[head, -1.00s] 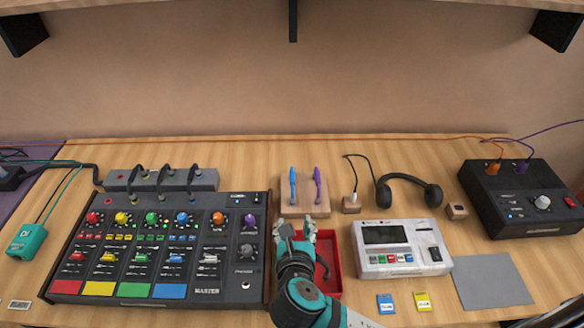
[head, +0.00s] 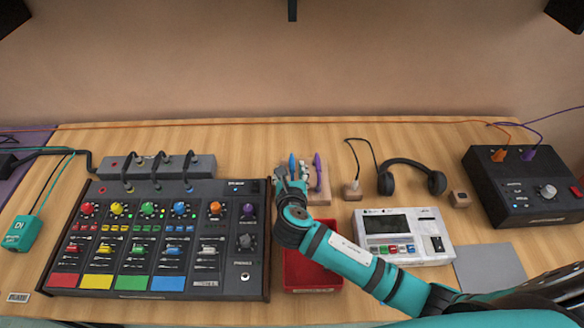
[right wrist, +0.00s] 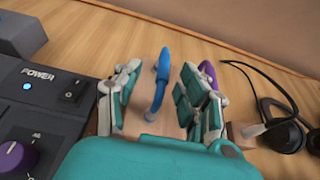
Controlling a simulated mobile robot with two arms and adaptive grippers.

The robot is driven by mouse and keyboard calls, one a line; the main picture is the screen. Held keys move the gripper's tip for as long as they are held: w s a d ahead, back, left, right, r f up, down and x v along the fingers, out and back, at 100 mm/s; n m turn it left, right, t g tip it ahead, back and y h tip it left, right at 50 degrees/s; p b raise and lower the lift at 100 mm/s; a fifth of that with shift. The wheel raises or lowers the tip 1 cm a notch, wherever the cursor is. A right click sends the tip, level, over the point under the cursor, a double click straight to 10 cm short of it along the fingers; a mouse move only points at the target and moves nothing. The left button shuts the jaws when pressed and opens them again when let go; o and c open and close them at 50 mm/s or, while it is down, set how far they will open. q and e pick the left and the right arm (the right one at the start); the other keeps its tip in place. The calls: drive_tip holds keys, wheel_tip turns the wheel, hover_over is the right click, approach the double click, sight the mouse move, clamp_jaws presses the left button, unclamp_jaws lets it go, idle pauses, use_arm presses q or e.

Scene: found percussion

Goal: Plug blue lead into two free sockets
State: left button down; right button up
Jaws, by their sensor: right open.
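The blue lead (head: 292,163) stands beside a purple lead (head: 317,172) on a wooden block (head: 325,197). In the right wrist view the blue lead (right wrist: 160,82) is an upright loop between the fingers of my right gripper (right wrist: 163,88). The right gripper (head: 291,178) is open around it; contact cannot be made out. The grey socket box (head: 205,167) stands behind the mixer (head: 225,262); three short dark leads join them. At their left ends, a socket on the box (head: 102,161) and one on the mixer (head: 103,189) show no lead. My left gripper is not in view.
A red tray (head: 312,277) lies under my right forearm. A white device (head: 410,251), headphones (head: 411,164) and a black box (head: 525,205) with orange and purple cables stand to the right. The mixer's power switch (right wrist: 74,91) is close left of the gripper.

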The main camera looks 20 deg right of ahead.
sight(292, 165)
drive_tip(key=shift+x, duration=0.8)
drive_tip(key=x, duration=0.3)
drive_tip(key=shift+d+f+p, duration=0.25)
drive_tip(key=shift+d+p, duration=0.05)
drive_tip(key=shift+w+f, duration=0.1)
drive_tip(key=shift+w, duration=0.1)
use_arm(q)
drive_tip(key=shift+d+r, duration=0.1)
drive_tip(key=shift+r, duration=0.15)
use_arm(e)
clamp_jaws()
